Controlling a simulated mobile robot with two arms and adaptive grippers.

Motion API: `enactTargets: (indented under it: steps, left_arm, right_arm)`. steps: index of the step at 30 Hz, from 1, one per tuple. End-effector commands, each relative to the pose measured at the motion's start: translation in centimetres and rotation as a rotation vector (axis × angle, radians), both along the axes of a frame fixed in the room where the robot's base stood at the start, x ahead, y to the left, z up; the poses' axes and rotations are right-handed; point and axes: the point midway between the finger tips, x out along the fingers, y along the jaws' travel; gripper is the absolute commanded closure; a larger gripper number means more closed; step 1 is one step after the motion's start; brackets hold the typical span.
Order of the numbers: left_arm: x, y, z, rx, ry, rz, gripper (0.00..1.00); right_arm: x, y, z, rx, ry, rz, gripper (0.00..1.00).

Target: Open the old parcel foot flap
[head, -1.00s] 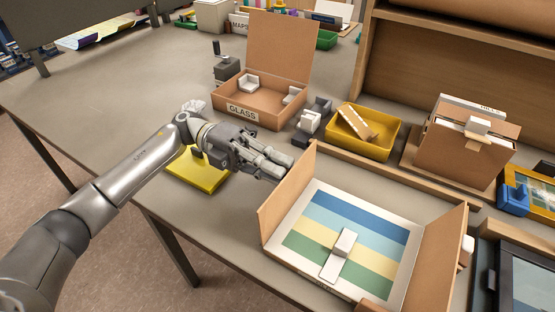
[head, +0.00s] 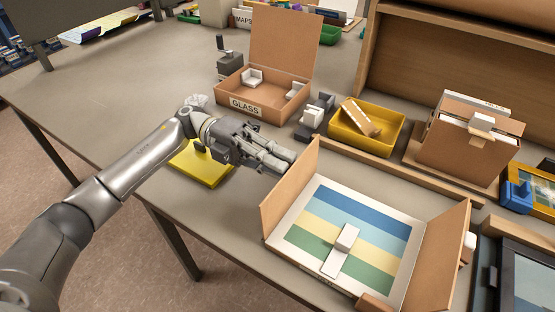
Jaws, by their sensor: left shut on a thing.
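The old parcel is an open cardboard box (head: 296,233) with a striped blue, yellow and green sheet (head: 350,222) inside and a white block on a strip (head: 343,247) on top of it. Its left flap (head: 290,188) and its right flap (head: 445,255) stand up. A brown piece (head: 374,302) shows at the near edge, cut off by the frame. My left gripper (head: 285,162) reaches in from the left, with its fingers closed at the upper edge of the left flap. The exact contact is hard to see. My right gripper is not in view.
Behind stand a box labelled GLASS (head: 262,105), a yellow tray (head: 345,138) and a brown file box (head: 465,155). A wooden rail (head: 395,170) runs behind the parcel. A yellow pad (head: 207,172) lies under my left arm. The table's left part is clear.

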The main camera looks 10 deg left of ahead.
Motion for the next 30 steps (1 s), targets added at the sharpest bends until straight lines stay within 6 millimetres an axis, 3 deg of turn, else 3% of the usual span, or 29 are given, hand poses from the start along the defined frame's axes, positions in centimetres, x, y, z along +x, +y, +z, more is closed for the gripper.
enactTargets:
  steps: [1, 2, 3, 7, 20, 25, 30]
  left_arm:
    - [-0.3, 0.0, -1.2, 0.023, 0.007, -0.008, 1.00]
    - [-0.3, 0.0, -1.2, 0.023, 0.007, -0.008, 1.00]
    - [-0.3, 0.0, -1.3, 0.023, 0.007, -0.008, 0.89]
    - [-0.3, -0.1, -1.2, 0.023, 0.006, -0.008, 0.72]
    - [0.0, 0.2, -0.7, 0.015, 0.000, -0.003, 0.72]
    - [0.9, 2.2, -0.6, 0.016, 0.001, 0.002, 0.72]
    - [2.2, 5.7, -0.6, 0.017, 0.002, 0.002, 0.72]
  right_arm:
    - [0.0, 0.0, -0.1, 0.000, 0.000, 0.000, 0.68]
    - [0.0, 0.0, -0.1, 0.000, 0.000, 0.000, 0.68]
    - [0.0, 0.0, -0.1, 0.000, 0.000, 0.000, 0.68]
    - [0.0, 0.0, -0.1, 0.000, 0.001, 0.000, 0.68]
    - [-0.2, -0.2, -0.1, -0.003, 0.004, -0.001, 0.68]
    - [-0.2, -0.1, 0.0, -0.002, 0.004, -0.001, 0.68]
    - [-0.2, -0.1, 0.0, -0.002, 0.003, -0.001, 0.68]
